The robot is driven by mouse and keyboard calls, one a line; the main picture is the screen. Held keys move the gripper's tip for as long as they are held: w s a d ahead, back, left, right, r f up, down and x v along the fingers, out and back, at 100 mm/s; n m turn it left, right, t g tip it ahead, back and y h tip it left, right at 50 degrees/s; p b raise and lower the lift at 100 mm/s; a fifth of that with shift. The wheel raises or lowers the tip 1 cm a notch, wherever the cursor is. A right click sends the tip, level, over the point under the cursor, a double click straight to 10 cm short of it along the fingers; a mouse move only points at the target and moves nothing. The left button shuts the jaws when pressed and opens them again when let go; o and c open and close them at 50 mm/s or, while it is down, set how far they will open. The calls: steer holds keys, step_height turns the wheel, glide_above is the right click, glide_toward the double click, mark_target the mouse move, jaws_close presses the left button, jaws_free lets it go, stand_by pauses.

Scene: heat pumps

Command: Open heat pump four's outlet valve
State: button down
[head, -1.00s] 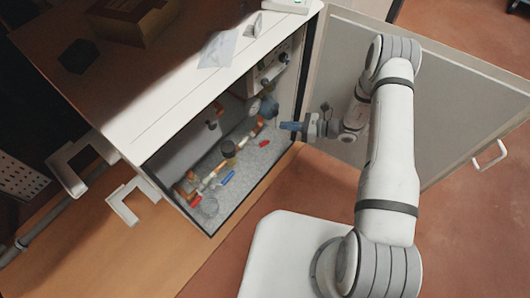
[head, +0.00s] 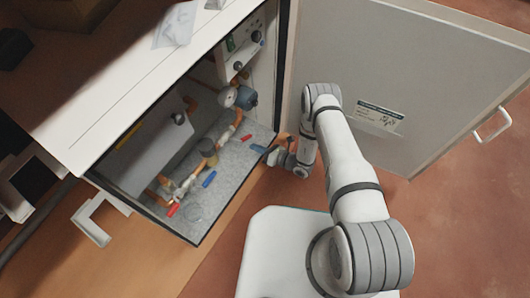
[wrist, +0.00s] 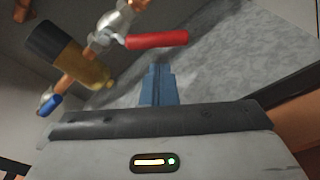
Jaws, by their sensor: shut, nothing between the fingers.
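The open cabinet (head: 235,204) holds pipework with a red lever handle (head: 247,138) near the right, a blue handle (head: 209,179) in the middle and another red handle (head: 173,211) at the left. No label shows which is heat pump four's outlet valve. In the wrist view a red handle (wrist: 157,39) sticks out sideways from a metal valve body, angled across the pipe. A blue handle (wrist: 50,104) lies at the far left. My gripper (head: 262,149) is at the cabinet's front opening. Its blue fingers (wrist: 158,85) are shut and empty, below and apart from the red handle.
The cabinet door (head: 390,75) stands open behind and right of my arm. A dark-and-brass cylinder (wrist: 70,55) sits on the pipe left of my fingers. A blue-grey pump part (head: 240,97) is at the back right. Grey floor inside the cabinet is clear at the front.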

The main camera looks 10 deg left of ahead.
steer(key=shift+b+x, duration=0.45)
steer(key=shift+x, duration=1.5)
